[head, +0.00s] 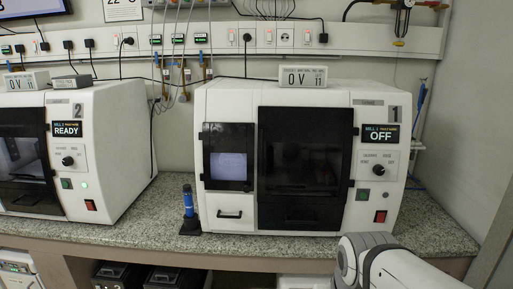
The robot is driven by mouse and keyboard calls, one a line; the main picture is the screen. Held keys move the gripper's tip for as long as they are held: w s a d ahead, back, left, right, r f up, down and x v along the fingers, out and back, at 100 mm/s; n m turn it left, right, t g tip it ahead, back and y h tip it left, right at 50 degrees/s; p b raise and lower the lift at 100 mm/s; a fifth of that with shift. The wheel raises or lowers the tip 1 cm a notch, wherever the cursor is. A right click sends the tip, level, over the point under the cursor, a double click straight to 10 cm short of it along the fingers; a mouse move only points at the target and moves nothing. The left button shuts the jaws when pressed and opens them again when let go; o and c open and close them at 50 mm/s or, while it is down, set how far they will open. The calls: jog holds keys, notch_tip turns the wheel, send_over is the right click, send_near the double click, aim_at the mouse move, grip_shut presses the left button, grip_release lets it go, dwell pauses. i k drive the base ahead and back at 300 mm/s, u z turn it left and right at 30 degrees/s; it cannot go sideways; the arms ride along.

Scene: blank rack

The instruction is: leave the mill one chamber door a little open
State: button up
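Mill one (380,155) is the white machine on the counter in the middle of the head view, with a "1" label and a display reading OFF. Its chamber door (304,155) is a large dark panel that appears closed, with a black latch or handle piece at its right edge. A smaller framed window (228,156) is to its left, above a small drawer (229,214). My arm shows at the bottom right, in front of and below mill one. My gripper is not in view.
Mill two (110,150), reading READY, stands to the left. A blue tool on a dark stand (188,205) sits between the mills. A small display box (303,76) rests on top of mill one. The granite counter (150,225) has a narrow free strip in front.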

aim_at(304, 124)
jog(key=i, duration=0.9)
